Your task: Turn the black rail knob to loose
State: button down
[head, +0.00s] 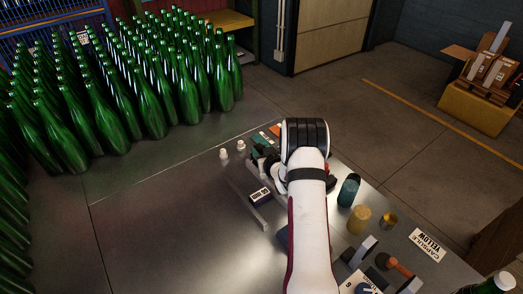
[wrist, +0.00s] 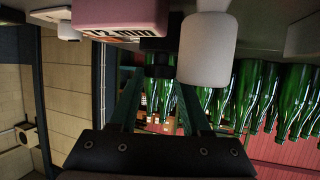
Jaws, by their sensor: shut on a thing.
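In the wrist view the black rail knob (wrist: 158,62) shows between the tips of my two dark fingers. My gripper (wrist: 159,78) is shut on it. The knob's far side is hidden, and I cannot read a loose or tight mark on it. In the head view my white arm and black wrist cover most of the knob and rail area, and my gripper (head: 264,166) is only partly seen at the left of the wrist.
A pink block marked 12 mm (wrist: 120,15) and a white cylinder (wrist: 207,50) are close beside my fingers. On the bench, a teal cylinder (head: 348,191), a yellow cylinder (head: 359,219) and a tin (head: 388,221) stand right of my arm. Many green bottles (head: 130,80) stand at left.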

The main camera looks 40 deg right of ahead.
jog(key=shift+d+n+y, duration=0.1)
jog(key=shift+n+y, duration=0.2)
jog(key=shift+d+r+n+t+y, duration=0.1)
jog(key=shift+d+n+t+y, duration=0.1)
jog(key=shift+n+y, duration=0.35)
jog(key=shift+d+n+t+y, duration=0.1)
jog(key=shift+n+t+y, duration=0.1)
jog(key=shift+n+y, duration=0.35)
jog(key=n+y, duration=0.2)
jog(key=y, duration=0.1)
jog(key=n+y, duration=0.1)
jog(key=shift+d+n, duration=0.3)
jog(key=n+g+y, duration=0.1)
jog(key=n+y, duration=0.1)
jog(key=y, duration=0.1)
jog(key=shift+w+d, duration=0.15)
jog(key=shift+w+d+n+g+y, duration=0.2)
jog(key=shift+n+g+y, duration=0.3)
jog(key=shift+n+y, duration=0.2)
jog(key=shift+s+n+y, duration=0.2)
jog(key=shift+n+y, duration=0.2)
jog(key=shift+c, duration=1.8)
grip_release()
jog(key=shift+g, duration=0.3)
